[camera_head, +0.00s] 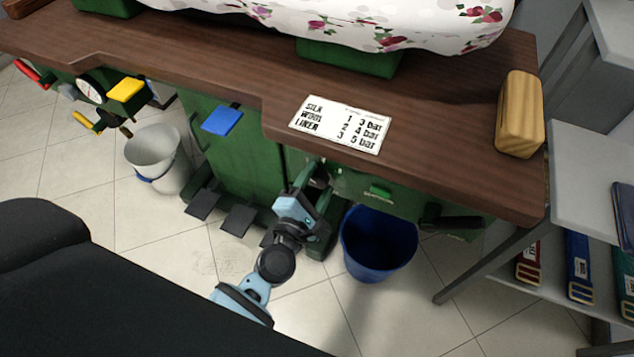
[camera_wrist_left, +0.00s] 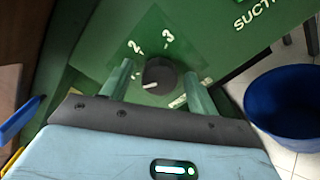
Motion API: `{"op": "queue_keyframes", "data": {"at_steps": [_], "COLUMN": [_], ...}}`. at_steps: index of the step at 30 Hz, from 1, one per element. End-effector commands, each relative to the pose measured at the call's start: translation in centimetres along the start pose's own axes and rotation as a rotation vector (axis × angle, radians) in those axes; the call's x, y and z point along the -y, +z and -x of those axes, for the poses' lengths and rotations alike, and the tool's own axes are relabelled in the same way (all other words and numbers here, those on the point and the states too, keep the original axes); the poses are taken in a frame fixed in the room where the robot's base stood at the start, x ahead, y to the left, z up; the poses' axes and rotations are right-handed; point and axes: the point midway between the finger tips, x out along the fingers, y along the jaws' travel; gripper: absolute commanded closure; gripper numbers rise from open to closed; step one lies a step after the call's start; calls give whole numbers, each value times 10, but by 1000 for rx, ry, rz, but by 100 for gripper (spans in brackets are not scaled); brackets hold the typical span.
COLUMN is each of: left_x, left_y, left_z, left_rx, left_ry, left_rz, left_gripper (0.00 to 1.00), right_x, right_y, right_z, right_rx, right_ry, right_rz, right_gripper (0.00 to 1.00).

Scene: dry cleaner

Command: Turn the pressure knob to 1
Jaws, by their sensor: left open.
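The pressure knob (camera_wrist_left: 158,77) is a round black dial on a green panel in the left wrist view. Its white pointer mark faces lower left. The printed numbers 2 and 3 show above it; I see no 1, and the lettering at its lower right is partly covered. My left gripper (camera_wrist_left: 159,72) is open, with one finger on each side of the knob; I cannot tell whether they touch it. In the head view my left gripper (camera_head: 312,188) reaches under the table's front edge, and the knob is hidden there.
A card (camera_head: 341,124) listing silk, wool and linen pressures lies on the wooden tabletop (camera_head: 440,135). A blue bin (camera_head: 378,245) stands right of my gripper. A wooden block (camera_head: 520,113) sits at the table's right end. Pedals (camera_head: 238,219) and a white bucket (camera_head: 155,160) are to the left.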

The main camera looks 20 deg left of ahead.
Motion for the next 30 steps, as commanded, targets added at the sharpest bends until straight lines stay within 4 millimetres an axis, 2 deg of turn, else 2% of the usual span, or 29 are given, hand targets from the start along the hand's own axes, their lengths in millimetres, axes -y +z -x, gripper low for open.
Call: {"op": "queue_keyframes", "data": {"at_steps": [15, 20, 30], "left_x": [1, 1, 0], "left_y": [-1, 0, 0], "left_z": [69, 76, 76], "left_rx": [0, 0, 0], "left_ry": [-3, -2, -1], "left_rz": [-1, 0, 0], "left_gripper": [40, 40, 40], "right_x": [0, 0, 0], "right_y": [-2, -1, -1], "right_z": [-2, -2, -2], "right_rx": [-4, -4, -3], "right_ry": [0, 0, 0], "right_rz": [1, 1, 1], "right_gripper": [100, 100, 100]}}
